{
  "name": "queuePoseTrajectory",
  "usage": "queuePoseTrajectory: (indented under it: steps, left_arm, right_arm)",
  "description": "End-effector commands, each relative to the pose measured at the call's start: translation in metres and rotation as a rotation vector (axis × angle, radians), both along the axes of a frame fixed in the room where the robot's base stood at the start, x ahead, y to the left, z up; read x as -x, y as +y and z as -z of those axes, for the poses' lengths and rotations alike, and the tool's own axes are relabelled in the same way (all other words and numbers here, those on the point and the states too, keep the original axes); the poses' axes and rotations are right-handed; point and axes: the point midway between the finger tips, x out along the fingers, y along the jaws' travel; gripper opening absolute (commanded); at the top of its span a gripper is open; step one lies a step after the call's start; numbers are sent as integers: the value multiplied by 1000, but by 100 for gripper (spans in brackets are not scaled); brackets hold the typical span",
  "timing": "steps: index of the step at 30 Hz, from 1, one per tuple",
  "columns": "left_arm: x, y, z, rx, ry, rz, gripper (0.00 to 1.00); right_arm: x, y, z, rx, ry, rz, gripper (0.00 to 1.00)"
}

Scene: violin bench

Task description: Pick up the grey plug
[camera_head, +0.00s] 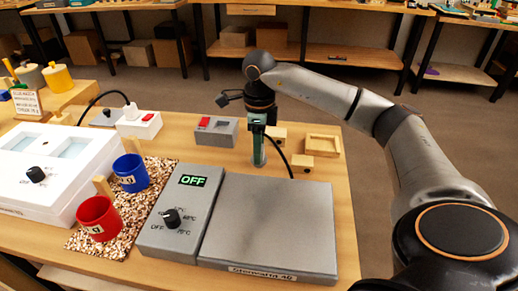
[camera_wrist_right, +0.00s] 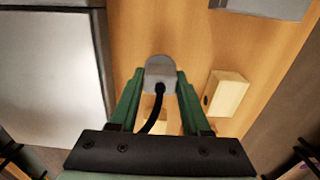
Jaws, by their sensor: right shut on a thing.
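My right gripper (camera_head: 259,158) points down over the bench, behind the grey hotplate unit (camera_head: 275,225). In the right wrist view its two green fingers (camera_wrist_right: 160,84) are shut on the grey plug (camera_wrist_right: 160,68), which sits between the fingertips with its black cord running back toward the palm. In the head view the plug is mostly hidden by the fingers, and the cord (camera_head: 283,160) curves down beside them. I cannot tell whether the plug touches the bench. My left gripper is not in view.
A grey socket box with a red switch (camera_head: 215,129) stands just left of my gripper. Small wooden blocks (camera_head: 302,163) and a wooden tray (camera_head: 323,145) lie to the right. A white socket box (camera_head: 140,124), a red cup (camera_head: 98,218) and a blue cup (camera_head: 131,172) stand left.

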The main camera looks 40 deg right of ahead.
Motion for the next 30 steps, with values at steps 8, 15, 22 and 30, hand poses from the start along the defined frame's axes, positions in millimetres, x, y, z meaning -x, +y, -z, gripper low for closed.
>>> queuePoseTrajectory:
  steps: [8,15,22,30]
  left_arm:
    - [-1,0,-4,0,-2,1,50]
    - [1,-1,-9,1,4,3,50]
    - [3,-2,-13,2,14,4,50]
    - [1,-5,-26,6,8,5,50]
  right_arm:
    - [-1,0,-14,0,-2,0,0]
    - [6,16,-53,-1,-4,-7,0]
    - [25,55,-99,0,-5,-9,0]
    - [49,104,-122,0,-3,-5,0]
